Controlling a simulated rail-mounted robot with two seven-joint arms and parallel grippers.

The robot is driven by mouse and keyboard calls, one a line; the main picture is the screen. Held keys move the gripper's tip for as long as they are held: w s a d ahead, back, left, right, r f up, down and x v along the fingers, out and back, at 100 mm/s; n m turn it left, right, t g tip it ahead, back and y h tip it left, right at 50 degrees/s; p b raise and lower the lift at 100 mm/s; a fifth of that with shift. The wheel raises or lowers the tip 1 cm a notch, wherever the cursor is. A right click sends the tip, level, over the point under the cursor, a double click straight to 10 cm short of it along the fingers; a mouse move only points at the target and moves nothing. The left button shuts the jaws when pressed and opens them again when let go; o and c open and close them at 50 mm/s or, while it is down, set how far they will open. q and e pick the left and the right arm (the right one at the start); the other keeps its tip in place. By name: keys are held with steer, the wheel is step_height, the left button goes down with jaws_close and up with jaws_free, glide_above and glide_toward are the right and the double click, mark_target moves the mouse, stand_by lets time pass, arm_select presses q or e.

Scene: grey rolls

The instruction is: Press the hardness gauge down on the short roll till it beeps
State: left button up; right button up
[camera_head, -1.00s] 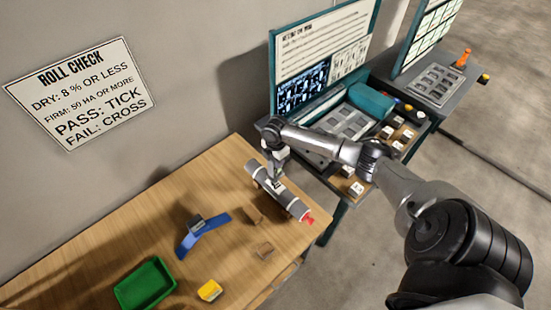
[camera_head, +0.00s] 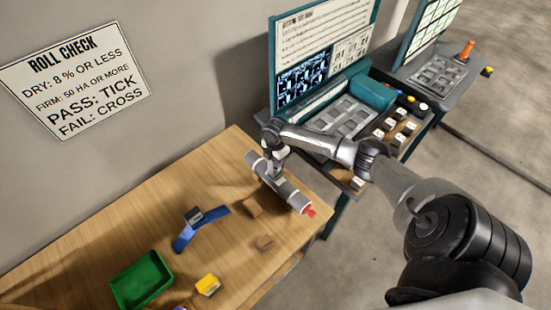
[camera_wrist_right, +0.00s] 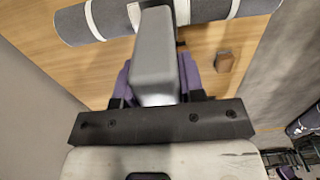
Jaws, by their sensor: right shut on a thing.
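A grey roll (camera_head: 287,190) with white bands lies on the wooden table near its right end, a red piece at its near end. It also spans the top of the right wrist view (camera_wrist_right: 210,10). My right gripper (camera_head: 277,168) is over the roll's middle. In the right wrist view its purple fingers are shut on the grey, block-shaped hardness gauge (camera_wrist_right: 155,60). The gauge's far end overlaps the roll in that view; whether it touches is hidden. Its display is not visible. My left gripper is out of view.
The table (camera_head: 150,225) also bears a green tray (camera_head: 118,290), a yellow block (camera_head: 208,284), a blue curved piece (camera_head: 187,237) with a grey device (camera_head: 194,214), and small brown blocks (camera_head: 265,243). A teal-framed station (camera_head: 272,70) with screen and buttons stands beyond the right end.

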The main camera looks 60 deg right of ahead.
stand_by(0.5)
steer(key=shift+f+b, duration=0.3)
steer(key=shift+f, duration=0.25)
stand_by(0.4)
stand_by(0.5)
stand_by(0.6)
steer(key=shift+p, duration=0.3)
step_height(320, 180, up, 4)
steer(key=p, duration=0.3)
steer(key=shift+f, duration=0.2)
step_height(320, 180, up, 3)
steer(key=p, duration=0.3)
steer(key=shift+r+p, duration=0.2)
steer(key=shift+p, duration=0.2)
